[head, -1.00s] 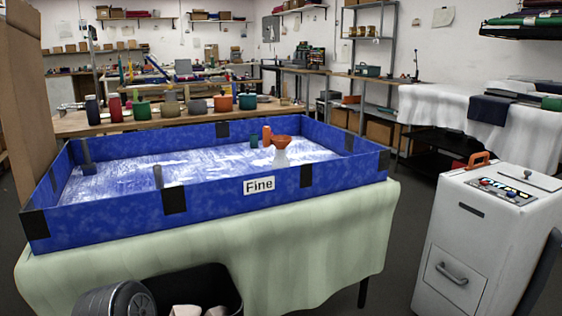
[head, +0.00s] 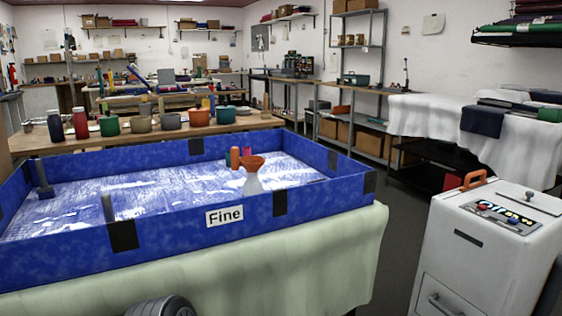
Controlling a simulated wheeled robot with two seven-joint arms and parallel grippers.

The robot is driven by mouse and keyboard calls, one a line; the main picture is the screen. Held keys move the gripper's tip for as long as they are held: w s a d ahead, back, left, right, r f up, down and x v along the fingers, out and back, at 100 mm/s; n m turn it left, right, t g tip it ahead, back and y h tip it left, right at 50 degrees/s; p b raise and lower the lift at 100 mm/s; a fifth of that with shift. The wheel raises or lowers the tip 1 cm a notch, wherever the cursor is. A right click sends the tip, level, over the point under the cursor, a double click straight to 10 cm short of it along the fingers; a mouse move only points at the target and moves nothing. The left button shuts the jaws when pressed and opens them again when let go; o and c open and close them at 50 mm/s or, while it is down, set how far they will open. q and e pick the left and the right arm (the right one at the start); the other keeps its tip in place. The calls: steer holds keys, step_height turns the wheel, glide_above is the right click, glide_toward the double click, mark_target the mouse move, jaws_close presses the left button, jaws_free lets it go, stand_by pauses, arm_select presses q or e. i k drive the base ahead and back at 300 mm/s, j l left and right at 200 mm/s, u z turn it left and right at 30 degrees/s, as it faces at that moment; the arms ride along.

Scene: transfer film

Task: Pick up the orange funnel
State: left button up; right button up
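The orange funnel (head: 252,162) is in the head view, wide mouth up. It appears to sit on top of a pale, translucent bottle (head: 252,183) inside the blue-walled tray, near its front right part. Its lower end is hard to make out against the bottle. An orange bottle (head: 235,157) stands just left of and behind the funnel, and a small pink thing shows partly behind it. Neither of my grippers is in view.
The blue tray (head: 300,204), labelled "Fine", stands on a table with a pale green cloth (head: 330,250). A white machine (head: 465,240) stands at right, with floor (head: 398,225) between. Several jars line the bench behind. A dark rounded thing (head: 160,307) shows at the bottom edge.

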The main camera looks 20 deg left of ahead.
mark_target(252, 164)
steer(key=i+z, duration=0.3)
steer(key=i, duration=0.6)
